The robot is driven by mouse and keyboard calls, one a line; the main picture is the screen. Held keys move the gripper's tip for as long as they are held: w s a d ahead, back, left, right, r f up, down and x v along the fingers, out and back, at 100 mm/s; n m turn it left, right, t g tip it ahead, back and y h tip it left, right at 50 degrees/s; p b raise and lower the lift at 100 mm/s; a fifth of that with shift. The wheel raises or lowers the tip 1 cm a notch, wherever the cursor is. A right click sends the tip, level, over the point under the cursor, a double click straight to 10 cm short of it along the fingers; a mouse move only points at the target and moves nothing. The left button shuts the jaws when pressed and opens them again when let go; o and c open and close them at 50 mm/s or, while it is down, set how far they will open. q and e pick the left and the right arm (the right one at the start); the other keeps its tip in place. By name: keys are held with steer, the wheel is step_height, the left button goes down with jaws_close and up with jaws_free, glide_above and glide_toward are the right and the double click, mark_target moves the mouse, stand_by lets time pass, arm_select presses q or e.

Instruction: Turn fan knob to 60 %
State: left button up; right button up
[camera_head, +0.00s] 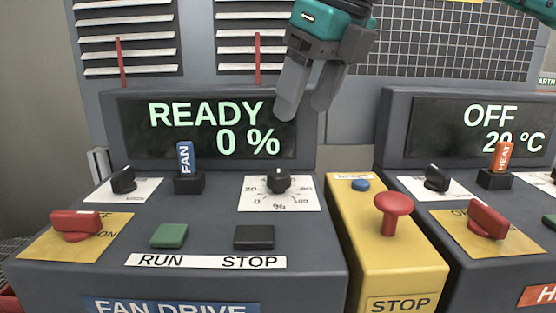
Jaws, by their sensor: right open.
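The fan knob (279,181) is a small black knob on a white dial plate (255,201) marked in percent. A pale mark shows near its top, but I cannot tell exactly which value it points to. The fan drive display (205,127) reads READY and 0 %. My right gripper (305,112) hangs from the top of the head view, above and a little right of the knob, fingers pointing down. It is open, empty and apart from the knob. My left gripper is not in view.
Near the knob are a blue FAN key (185,158), a green RUN button (169,236), a black STOP button (253,237) and a red switch (75,225). A red mushroom button (393,205) stands on the yellow box to the right. The heater panel reads OFF.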

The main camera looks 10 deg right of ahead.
mark_target(279, 173)
steer(key=b+x, duration=0.1)
steer(key=x, duration=0.9)
steer(key=shift+a+f, duration=0.2)
steer(key=shift+f, duration=0.15)
steer(key=shift+w+a+f, duration=0.1)
steer(key=shift+w+f, duration=0.15)
steer(key=shift+f, duration=0.25)
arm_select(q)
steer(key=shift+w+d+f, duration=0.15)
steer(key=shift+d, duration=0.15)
arm_select(e)
steer(key=shift+c, duration=0.5)
steer(key=c, duration=1)
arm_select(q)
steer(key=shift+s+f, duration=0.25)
arm_select(e)
steer(key=shift+o, duration=0.2)
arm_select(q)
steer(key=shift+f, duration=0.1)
